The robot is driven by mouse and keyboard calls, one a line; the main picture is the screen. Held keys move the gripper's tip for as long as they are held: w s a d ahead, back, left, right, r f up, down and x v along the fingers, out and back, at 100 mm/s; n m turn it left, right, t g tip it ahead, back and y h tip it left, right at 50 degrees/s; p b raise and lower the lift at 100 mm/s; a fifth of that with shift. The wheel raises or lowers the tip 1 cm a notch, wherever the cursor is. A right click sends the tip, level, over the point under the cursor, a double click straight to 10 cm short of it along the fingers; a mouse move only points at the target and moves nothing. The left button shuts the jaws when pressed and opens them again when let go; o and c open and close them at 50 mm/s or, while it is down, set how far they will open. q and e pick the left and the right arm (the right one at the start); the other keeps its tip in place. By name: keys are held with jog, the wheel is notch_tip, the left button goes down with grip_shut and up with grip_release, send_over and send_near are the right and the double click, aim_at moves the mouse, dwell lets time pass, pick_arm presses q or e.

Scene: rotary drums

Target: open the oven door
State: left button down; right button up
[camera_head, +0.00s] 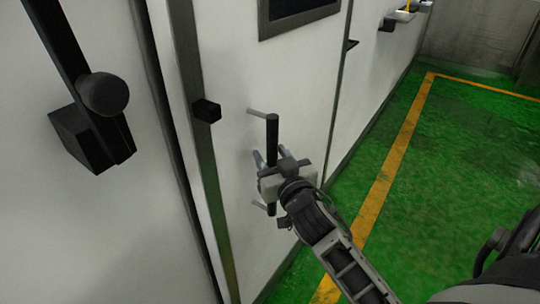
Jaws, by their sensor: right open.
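The oven door (245,75) is a white panel that looks shut, with a dark window (290,12) near its top. A black upright bar handle (272,130) stands off the door on two short pegs. My right gripper (264,163) is at the middle of this handle, its fingers pointing at the door. The fingers are apart and open around or beside the bar; I cannot tell whether they touch it. The gripper body hides the middle of the handle. My left gripper is not in view.
A black latch with a round knob (103,94) sticks out from the white panel at left. A dark hexagonal knob (206,111) sits on the door frame. The green floor (450,160) with a yellow line (390,170) is clear at right.

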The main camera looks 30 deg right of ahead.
jog(key=c, duration=0.9)
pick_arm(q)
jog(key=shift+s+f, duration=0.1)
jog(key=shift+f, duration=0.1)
pick_arm(e)
grip_shut()
